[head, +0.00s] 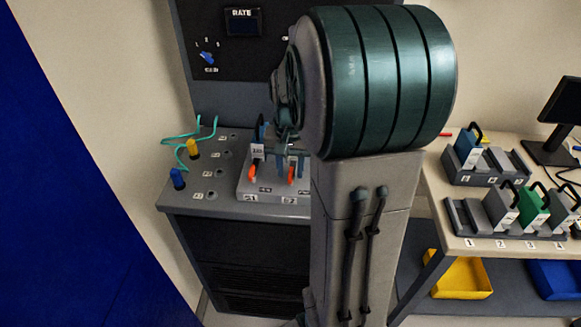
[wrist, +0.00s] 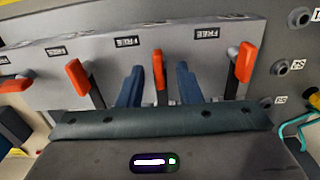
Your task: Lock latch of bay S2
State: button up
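The bay S2 latch is an orange-tipped lever (head: 291,175) on the grey bay block (head: 268,195), above the S2 label in the head view. In the wrist view the middle orange lever (wrist: 158,70) stands between the two blue-grey fingers of my gripper (wrist: 160,68). My gripper is open, with a finger on each side of the lever and visible gaps. In the head view my gripper (head: 290,160) is over the S2 area, partly hidden by my arm. Labels reading FREE show along the block in the wrist view.
Another orange lever (wrist: 76,75) is on the other side in the wrist view. Teal cables and plugs (head: 193,149) lie left. A table (head: 465,246) with cassettes stands right.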

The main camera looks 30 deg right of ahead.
aim_at(290, 172)
notch_tip(290, 172, up, 14)
jog(key=shift+p, duration=0.35)
dwell(0.4)
jog(key=shift+f, duration=0.15)
